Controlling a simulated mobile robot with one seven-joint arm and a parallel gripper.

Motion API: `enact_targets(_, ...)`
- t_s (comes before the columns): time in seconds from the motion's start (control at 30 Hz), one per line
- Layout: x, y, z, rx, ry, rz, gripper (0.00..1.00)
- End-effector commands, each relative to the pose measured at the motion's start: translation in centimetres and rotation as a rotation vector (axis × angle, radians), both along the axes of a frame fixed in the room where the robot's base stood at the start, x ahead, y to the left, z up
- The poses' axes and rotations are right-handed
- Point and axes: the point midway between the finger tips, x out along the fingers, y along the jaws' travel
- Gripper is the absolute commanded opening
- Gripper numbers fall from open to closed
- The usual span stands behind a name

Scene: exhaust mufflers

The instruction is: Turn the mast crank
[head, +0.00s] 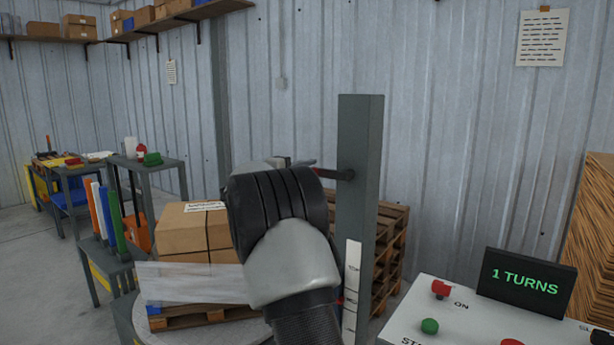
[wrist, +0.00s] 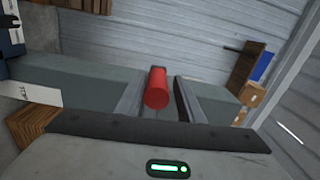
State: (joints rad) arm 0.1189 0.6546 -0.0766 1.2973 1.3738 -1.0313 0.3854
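The mast (head: 358,215) is a grey upright post right of centre in the head view. A dark crank piece (head: 335,174) sticks out from its left side, partly hidden by my arm. In the wrist view the red crank handle (wrist: 156,88) lies between the two fingers of my gripper (wrist: 160,92). The fingers stand apart, with a visible gap between the handle and the right finger; contact on the left cannot be told. In the head view my wrist hides the fingers and handle. The display (head: 527,282) reads "1 TURNS".
A control panel (head: 450,320) with red and green buttons stands at the lower right. A wrapped pallet load with cardboard boxes (head: 190,232) sits on a round turntable (head: 185,332) left of my arm. Wooden pallets (head: 392,235) stand behind the mast.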

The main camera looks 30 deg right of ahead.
Motion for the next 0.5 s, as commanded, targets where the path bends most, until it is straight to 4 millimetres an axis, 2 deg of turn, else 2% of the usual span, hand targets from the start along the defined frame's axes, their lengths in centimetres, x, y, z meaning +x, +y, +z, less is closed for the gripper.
enact_targets(0.33,0.0,0.2,-0.3,0.003,0.003,0.003,0.42)
enact_targets(0.5,-0.5,1.8,-0.2,0.004,0.004,0.005,0.42)
